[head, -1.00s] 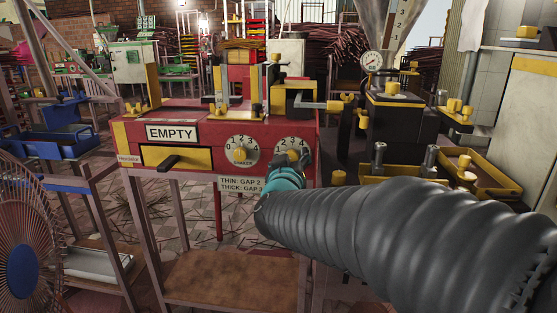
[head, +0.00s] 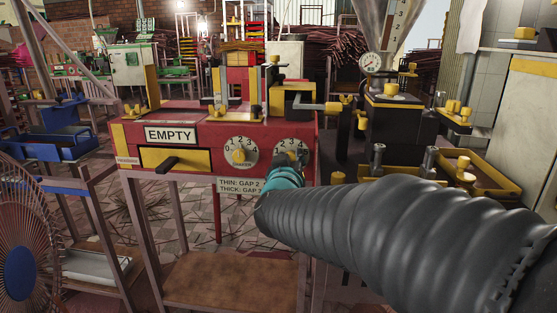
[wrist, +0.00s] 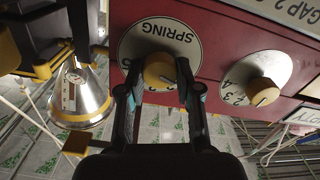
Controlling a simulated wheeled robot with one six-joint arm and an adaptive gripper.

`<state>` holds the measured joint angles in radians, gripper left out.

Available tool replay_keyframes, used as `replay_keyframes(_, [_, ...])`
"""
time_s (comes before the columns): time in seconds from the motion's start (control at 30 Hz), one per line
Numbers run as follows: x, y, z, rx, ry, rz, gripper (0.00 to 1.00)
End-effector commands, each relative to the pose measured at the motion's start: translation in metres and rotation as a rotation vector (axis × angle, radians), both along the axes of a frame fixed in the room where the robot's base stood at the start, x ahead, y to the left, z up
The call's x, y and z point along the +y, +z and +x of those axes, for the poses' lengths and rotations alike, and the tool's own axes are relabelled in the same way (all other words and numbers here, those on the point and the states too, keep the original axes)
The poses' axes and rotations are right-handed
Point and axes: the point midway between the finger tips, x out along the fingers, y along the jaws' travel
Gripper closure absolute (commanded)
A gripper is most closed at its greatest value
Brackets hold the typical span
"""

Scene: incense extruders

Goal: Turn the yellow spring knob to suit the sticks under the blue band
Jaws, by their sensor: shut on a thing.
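The yellow spring knob (wrist: 160,70) sits on a white dial (wrist: 135,45) lettered SPRING on the red machine front; the wrist view is upside down. My gripper (wrist: 158,84) has one finger on each side of the knob and is shut on it. A pale mark shows on the knob, but I cannot read its setting. In the head view my gripper (head: 288,174) covers the knob and the lower part of its dial (head: 292,147); a 3 shows above. I cannot make out sticks under a blue band.
A second yellow knob (head: 239,156) on its numbered dial is left of the gripper. A plate (head: 241,185) below reads THIN: GAP 2, THICK: GAP 3. A drawer with a black handle (head: 170,163) sits under an EMPTY sign (head: 170,135). A fan (head: 20,235) stands at left.

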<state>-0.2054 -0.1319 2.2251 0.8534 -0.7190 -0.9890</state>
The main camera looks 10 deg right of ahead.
Motion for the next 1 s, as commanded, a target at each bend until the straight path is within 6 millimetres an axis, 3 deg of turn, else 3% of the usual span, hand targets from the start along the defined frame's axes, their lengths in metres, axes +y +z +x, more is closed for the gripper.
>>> replay_keyframes(0.27, [-0.0009, -0.0010, -0.0003, -0.053, 0.000, 0.155, 1.00])
replay_keyframes(1.0, [-0.0042, -0.0018, -0.0012, -0.270, 0.001, 0.819, 1.00])
